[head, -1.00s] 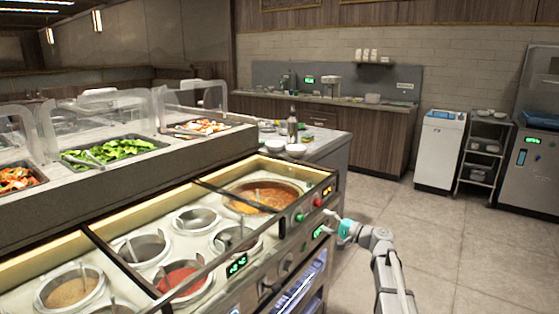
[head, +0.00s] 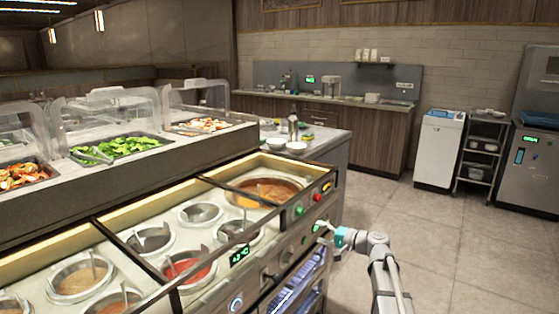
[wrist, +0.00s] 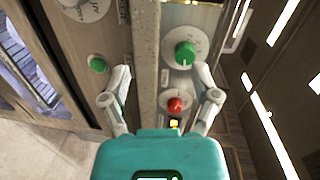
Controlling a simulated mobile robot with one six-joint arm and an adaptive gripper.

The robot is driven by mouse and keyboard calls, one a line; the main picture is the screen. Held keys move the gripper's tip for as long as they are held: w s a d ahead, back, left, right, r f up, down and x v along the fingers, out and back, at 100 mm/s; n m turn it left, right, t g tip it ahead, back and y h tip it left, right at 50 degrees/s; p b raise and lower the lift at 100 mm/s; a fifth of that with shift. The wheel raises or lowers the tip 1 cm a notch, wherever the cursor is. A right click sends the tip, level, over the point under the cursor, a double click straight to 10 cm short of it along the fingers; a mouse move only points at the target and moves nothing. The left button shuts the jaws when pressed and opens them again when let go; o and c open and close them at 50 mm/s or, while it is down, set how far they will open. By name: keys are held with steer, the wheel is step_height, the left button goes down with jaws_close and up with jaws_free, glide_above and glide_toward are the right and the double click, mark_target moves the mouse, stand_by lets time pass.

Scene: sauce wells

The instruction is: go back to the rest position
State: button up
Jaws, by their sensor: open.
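My gripper (head: 320,232) is at the front control panel of the sauce-well counter (head: 262,262), right of centre in the head view. In the wrist view my gripper (wrist: 160,82) has its two fingers spread apart with nothing between them but the panel behind. A green knob (wrist: 185,54) on a white dial and a red button (wrist: 176,105) lie near the right finger. A green button (wrist: 98,64) is by the left finger. I cannot tell whether a finger touches the panel.
Open wells hold red sauce (head: 186,270), tan sauce (head: 80,280) and orange soup (head: 264,190). A raised salad bar with clear guards (head: 110,108) stands behind. The tiled floor (head: 460,240) to the right is free. A white cabinet (head: 438,150) and a rack (head: 482,155) stand further back.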

steer(key=s+a+f+n+g+h, duration=0.2)
steer(key=s+a+f+g, duration=0.15)
steer(key=s+f, duration=0.3)
steer(key=s+d+f+n+g+h, duration=0.25)
steer(key=s+f+h, duration=0.3)
steer(key=s, duration=0.45)
steer(key=s+d+f+n+g+h, duration=0.1)
steer(key=s+d+f+g+h, duration=0.3)
steer(key=s+h, duration=0.45)
step_height(320, 180, up, 26)
steer(key=s+y+p, duration=0.1)
steer(key=y+p, duration=0.1)
steer(key=p, duration=2.5)
steer(key=shift+s+t, duration=0.2)
steer(key=shift+t, duration=0.2)
steer(key=shift+d, duration=0.1)
